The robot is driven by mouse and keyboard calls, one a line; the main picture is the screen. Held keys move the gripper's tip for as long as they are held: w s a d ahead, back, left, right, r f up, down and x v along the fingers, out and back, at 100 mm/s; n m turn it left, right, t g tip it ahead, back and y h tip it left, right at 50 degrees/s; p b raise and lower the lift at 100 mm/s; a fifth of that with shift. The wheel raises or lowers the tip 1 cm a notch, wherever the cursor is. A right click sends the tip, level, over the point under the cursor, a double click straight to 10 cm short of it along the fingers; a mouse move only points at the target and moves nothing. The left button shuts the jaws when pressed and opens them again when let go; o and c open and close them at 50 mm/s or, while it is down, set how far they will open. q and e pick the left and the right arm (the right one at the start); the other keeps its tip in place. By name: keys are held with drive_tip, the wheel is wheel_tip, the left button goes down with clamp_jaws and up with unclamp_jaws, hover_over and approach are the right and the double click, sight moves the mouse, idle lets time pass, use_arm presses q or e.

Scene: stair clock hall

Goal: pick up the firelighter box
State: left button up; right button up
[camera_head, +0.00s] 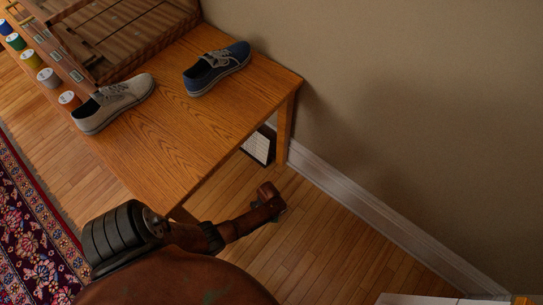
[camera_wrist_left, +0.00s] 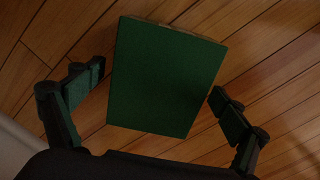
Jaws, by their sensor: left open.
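A green box (camera_wrist_left: 168,75) with a flat, plain face and a tan edge shows in the left wrist view, over the plank floor. It appears to be the firelighter box, though no label can be read. My left gripper (camera_wrist_left: 156,86) is open, with one finger on each side of the box. A gap shows between each finger and the box, and the near edge of the box lies close to the palm. In the head view I cannot make out the green box or the left gripper. My right gripper is in neither view.
A wooden table (camera_head: 205,125) stands against the wall, holding a grey shoe (camera_head: 115,103), a blue shoe (camera_head: 216,68), a slatted wooden piece (camera_head: 120,40) and several thread spools. A dark object with a white panel (camera_head: 259,147) is under the table. A patterned rug (camera_head: 35,240) lies left.

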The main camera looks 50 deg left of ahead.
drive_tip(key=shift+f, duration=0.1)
use_arm(q)
drive_tip(key=shift+c, duration=0.4)
drive_tip(key=c, duration=1.5)
drive_tip(key=shift+r, duration=0.1)
